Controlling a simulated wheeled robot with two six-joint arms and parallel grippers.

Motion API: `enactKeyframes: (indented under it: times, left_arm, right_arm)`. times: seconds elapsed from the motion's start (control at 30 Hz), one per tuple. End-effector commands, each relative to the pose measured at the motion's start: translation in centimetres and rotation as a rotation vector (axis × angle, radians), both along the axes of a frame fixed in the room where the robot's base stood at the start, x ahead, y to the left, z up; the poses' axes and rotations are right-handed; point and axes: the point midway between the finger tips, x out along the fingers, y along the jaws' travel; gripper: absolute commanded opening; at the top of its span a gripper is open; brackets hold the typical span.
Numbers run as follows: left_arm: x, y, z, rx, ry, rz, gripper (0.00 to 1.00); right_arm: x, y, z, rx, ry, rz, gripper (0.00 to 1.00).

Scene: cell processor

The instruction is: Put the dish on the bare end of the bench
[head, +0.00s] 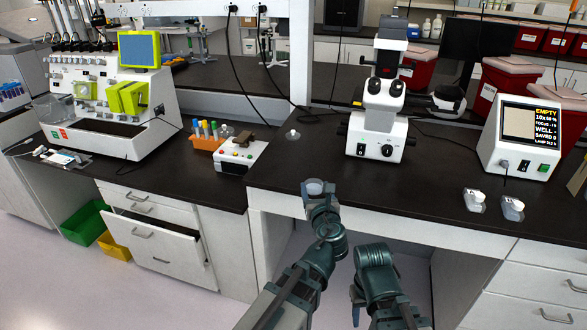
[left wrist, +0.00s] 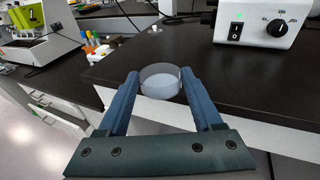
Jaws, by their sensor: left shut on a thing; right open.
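A small clear round dish (head: 314,187) is between the fingers of my left gripper (head: 318,195), at the front edge of the dark bench top (head: 265,178). In the left wrist view the dish (left wrist: 161,84) sits level between the two blue fingers (left wrist: 158,92), which are shut on it. I cannot tell whether the dish touches the bench. The bench left of the microscope is largely bare. My right gripper (head: 358,300) is open, low in front of the bench, with its fingers only partly visible.
A white microscope (head: 383,110) stands right of the dish. A display box (head: 520,138) and two small clear-and-white items (head: 474,200) are farther right. A small round item (head: 292,135) lies behind the dish. A button box (head: 241,153) and an orange tube rack (head: 207,138) are left.

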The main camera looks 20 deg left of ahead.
Motion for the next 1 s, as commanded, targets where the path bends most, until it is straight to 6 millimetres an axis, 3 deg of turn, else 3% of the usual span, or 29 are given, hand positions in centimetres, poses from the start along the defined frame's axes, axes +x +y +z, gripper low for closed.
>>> enactKeyframes:
  times: [0.53, 0.7, 1.0]
  left_arm:
    - [10.2, 7.2, -1.1, -0.001, 0.000, 0.002, 0.00]
    - [11.5, 8.3, -1.2, 0.000, 0.000, 0.000, 0.00]
    - [12.1, 8.8, -1.3, 0.000, 0.000, 0.001, 0.00]
  right_arm:
    - [0.0, 0.0, -1.1, 0.000, 0.000, 0.000, 0.50]
    - [0.0, 0.0, -1.3, 0.000, 0.000, 0.000, 0.50]
    - [0.0, 0.0, -1.3, 0.000, 0.000, 0.000, 0.50]
